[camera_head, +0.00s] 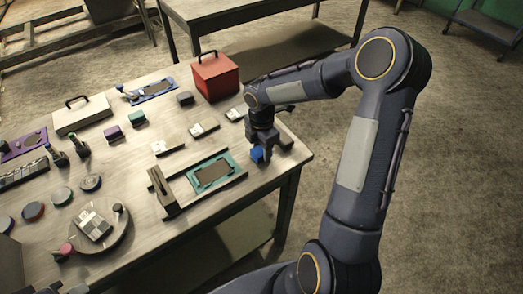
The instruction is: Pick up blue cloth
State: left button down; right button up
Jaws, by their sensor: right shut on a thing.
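I cannot tell whether the cloth still touches the bench top. My left gripper is not in view.
The workbench (140,190) is crowded on its left. A teal tray (232,181) and a dark upright bracket (160,188) stand left of the gripper. A red box (215,76) with a handle stands behind it. A grey block (285,141) is close on the right.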

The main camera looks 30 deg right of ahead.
jog(key=s+a+r+b, duration=0.2)
jog(key=s+a+r, duration=0.5)
jog(key=s+r, duration=0.4)
jog(key=shift+s+a+r, duration=0.2)
jog(key=shift+s+r, duration=0.05)
jog(key=shift+s, duration=0.25)
